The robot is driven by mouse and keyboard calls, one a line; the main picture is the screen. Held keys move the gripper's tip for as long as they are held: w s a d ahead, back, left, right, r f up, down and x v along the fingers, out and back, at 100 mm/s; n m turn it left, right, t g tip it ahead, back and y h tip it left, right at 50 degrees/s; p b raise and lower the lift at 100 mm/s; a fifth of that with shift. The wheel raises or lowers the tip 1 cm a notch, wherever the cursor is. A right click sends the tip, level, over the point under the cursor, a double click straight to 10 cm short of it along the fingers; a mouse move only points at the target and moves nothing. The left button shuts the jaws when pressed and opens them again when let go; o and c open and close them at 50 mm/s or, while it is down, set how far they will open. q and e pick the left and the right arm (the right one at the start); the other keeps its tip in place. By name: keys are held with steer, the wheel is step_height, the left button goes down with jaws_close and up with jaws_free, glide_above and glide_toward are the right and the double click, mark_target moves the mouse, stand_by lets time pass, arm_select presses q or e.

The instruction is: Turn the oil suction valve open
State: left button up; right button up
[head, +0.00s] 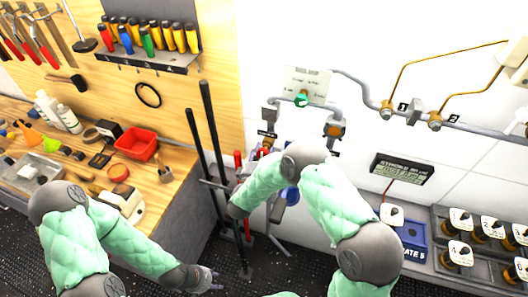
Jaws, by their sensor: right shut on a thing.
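Pipework with valves is on the white wall. A green knob (302,100) sits at the lower edge of a white plate (307,84). Below it are a brass-coloured fitting with a dark label (266,136) on the left pipe and an orange-brown fitting (335,130) on the right pipe. The labels are too small to read, so I cannot tell which part is the oil suction valve. My right arm reaches across below these fittings, and its gripper does not show. My left gripper (208,281) is low over the floor beside the bench, away from the valves; its finger gap is unclear.
A wooden bench (175,195) with a red bin (136,144) and tools stands at left. Dark upright bars (203,140) stand between bench and pipes. A blue part (290,195) shows behind my right arm. Boxes with several tagged knobs (459,253) are at right.

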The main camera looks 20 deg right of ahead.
steer(key=shift+w+a+r, duration=0.1)
steer(key=shift+w+r, duration=0.1)
steer(key=shift+r, duration=0.2)
steer(key=o, duration=1.1)
steer(key=shift+o, duration=0.3)
steer(key=shift+a+f, duration=0.15)
steer(key=shift+f, duration=0.05)
steer(key=shift+f, duration=0.1)
steer(key=shift+s, duration=0.2)
steer(key=v, duration=1.1)
steer(key=shift+s+a, duration=0.2)
steer(key=shift+a, duration=0.05)
